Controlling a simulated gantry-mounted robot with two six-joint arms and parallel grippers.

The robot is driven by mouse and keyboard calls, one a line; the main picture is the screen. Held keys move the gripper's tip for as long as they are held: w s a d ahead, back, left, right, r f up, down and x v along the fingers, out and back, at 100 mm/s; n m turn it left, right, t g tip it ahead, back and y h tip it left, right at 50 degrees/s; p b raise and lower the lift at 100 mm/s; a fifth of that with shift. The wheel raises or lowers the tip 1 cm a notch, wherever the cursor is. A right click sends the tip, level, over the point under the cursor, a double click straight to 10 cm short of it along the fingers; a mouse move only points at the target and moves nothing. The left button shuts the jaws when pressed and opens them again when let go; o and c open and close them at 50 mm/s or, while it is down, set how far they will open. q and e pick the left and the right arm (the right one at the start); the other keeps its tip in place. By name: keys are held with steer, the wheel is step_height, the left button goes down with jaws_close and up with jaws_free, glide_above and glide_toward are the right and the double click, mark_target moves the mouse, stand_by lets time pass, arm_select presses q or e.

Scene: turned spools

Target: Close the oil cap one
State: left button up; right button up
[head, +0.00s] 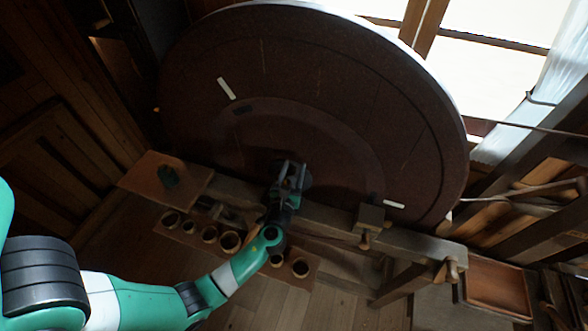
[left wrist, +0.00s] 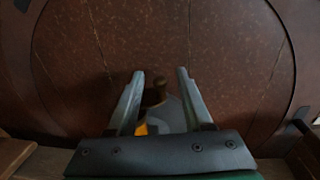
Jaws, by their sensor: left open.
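My left gripper (head: 289,172) is in front of the hub of a large dark reddish-brown wheel, its arm reaching up from the lower left. In the left wrist view its two grey fingers (left wrist: 160,75) stand apart. Between them shows a small brown knob (left wrist: 158,88), with a grey rounded piece (left wrist: 170,112) and a yellow patch (left wrist: 141,128) below it. I cannot tell for certain whether this knob is the oil cap, or whether it is open or shut. No finger visibly touches it. In the head view the gripper hides this spot. My right gripper is not in view.
The big wheel (head: 300,70) fills the background. A wooden beam (head: 335,218) runs below the gripper. Several round pots (head: 229,241) stand on a low board. A wooden tray (head: 497,287) is at lower right.

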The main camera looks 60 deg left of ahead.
arm_select(q)
steer(key=shift+c, duration=0.2)
jaws_close()
